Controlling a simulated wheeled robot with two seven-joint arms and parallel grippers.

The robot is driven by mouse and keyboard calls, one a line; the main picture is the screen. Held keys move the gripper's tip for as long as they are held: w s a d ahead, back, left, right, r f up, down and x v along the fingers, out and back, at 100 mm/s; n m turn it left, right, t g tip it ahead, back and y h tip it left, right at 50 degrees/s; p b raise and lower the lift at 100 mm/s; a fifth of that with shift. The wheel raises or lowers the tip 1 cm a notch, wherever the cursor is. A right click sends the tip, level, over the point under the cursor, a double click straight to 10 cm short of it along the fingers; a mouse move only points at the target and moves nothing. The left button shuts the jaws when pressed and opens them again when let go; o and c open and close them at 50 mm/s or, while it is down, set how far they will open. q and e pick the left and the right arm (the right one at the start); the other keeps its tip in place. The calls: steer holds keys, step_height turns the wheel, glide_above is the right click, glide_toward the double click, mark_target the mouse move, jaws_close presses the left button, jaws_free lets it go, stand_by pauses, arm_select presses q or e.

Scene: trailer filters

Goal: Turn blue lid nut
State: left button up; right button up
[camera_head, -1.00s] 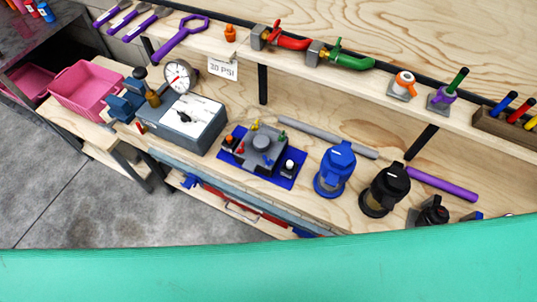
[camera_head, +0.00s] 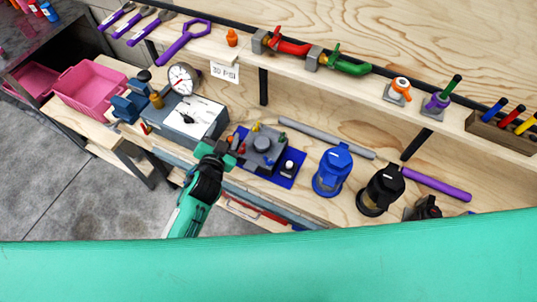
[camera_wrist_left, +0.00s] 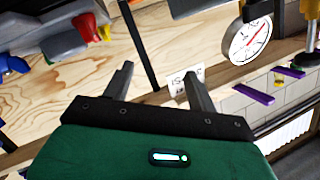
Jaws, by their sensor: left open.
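The blue-lidded filter (camera_head: 332,172) stands upright on the workbench, right of centre in the head view, its blue lid on top. I cannot make out a separate nut on it. My left gripper (camera_head: 221,150) is in the head view, well left of the blue-lidded filter, over the front of the bench between the grey gauge box and the grey block fixture. In the left wrist view the left gripper (camera_wrist_left: 157,70) has its two fingers apart with nothing held between them. My right gripper is in neither view.
A black-lidded filter (camera_head: 381,190) stands just right of the blue one. The grey fixture (camera_head: 263,147) lies on a blue mat left of it. The gauge box (camera_head: 190,120) is further left. A purple ring wrench (camera_head: 187,36) lies on the upper shelf.

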arm_select(q)
steer(key=w+d+r+m+t+h, duration=0.2)
steer(key=d+r+m+h, duration=0.4)
steer(key=d+r, duration=0.3)
steer(key=s+d+r+m+g+h, duration=0.5)
steer(key=d+m+g, duration=0.35)
steer(key=m, duration=0.25)
steer(key=s+d+r+m+g+h, duration=0.5)
steer(key=s+d+m+g, duration=0.1)
steer(key=d+m+g, duration=0.3)
steer(key=m+y+p, duration=0.2)
steer(key=m+y, duration=0.7)
steer(key=y, duration=1.1)
glide_toward(269, 159)
steer(key=shift+m, duration=0.3)
steer(key=f+p, duration=0.2)
steer(key=f, duration=0.1)
steer(key=f+p, duration=0.2)
steer(key=f, duration=0.2)
steer(key=shift+s+a+f, duration=0.1)
steer(key=shift+a+f, duration=0.1)
steer(key=shift+f, duration=0.65)
